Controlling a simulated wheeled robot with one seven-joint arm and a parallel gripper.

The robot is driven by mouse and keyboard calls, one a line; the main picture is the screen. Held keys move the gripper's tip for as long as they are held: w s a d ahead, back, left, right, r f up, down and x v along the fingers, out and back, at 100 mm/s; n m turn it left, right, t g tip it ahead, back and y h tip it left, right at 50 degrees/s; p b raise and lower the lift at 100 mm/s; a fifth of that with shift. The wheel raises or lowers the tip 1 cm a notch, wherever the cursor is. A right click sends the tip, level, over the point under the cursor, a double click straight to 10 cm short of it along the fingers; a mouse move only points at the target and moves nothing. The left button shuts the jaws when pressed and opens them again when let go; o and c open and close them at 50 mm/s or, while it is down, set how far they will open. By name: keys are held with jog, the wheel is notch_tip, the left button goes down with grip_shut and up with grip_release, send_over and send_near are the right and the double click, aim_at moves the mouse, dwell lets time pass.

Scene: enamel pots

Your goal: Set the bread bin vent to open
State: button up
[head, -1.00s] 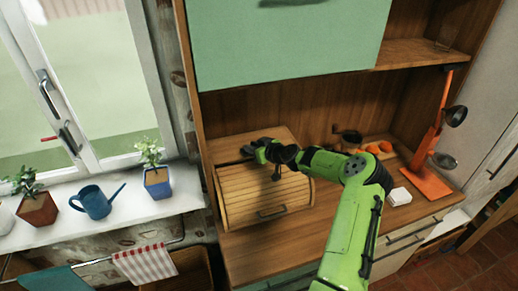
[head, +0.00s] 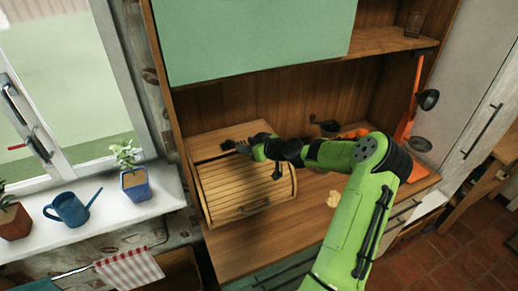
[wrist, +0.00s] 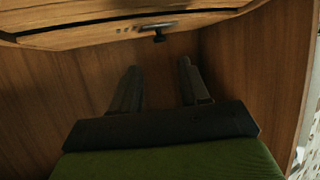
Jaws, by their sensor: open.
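The bread bin (head: 222,196) is a slatted wooden roll-top box on the counter, with a handle low on its front. My gripper (head: 236,146) is at the bin's upper left end, beside its top. In the wrist view, my gripper (wrist: 158,78) is open, with nothing between its two fingers. The bin (wrist: 75,34) crosses the top of that view. A small dark knob (wrist: 160,38) sticks out from it by a slot with small marks (wrist: 150,27), just beyond the fingertips and apart from them. The vent is too small to make out in the head view.
Orange fruit (head: 355,133) and a dark ladle or cup (head: 329,126) lie at the back of the counter. A blue watering can (head: 70,208) and a potted plant (head: 136,184) are on the windowsill.

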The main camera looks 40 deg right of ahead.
jog(key=v, duration=0.6)
jog(key=shift+s+r+b, duration=0.15)
jog(key=shift+s+b, duration=0.15)
jog(key=shift+s, duration=0.1)
jog(key=shift+d, duration=0.1)
jog(key=s+a+r+n+g, duration=0.15)
jog(key=a+g, duration=0.25)
jog(key=a, duration=0.6)
jog(key=s+a+n+g, duration=0.1)
jog(key=s+a+g, duration=0.2)
jog(key=a, duration=0.6)
jog(key=s+a+r+m, duration=0.1)
jog(key=s+a+r, duration=0.1)
jog(key=s, duration=0.5)
jog(key=s+a+r+m+h, duration=0.1)
jog(key=s+a+r, duration=0.2)
jog(key=s, duration=0.5)
jog(key=s+a+r+m, duration=0.2)
jog(key=s+a, duration=0.1)
jog(key=s, duration=0.4)
jog(key=shift+s+r+g+h, duration=0.15)
jog(key=shift+r+g+h, duration=0.15)
jog(key=shift+g+h, duration=0.1)
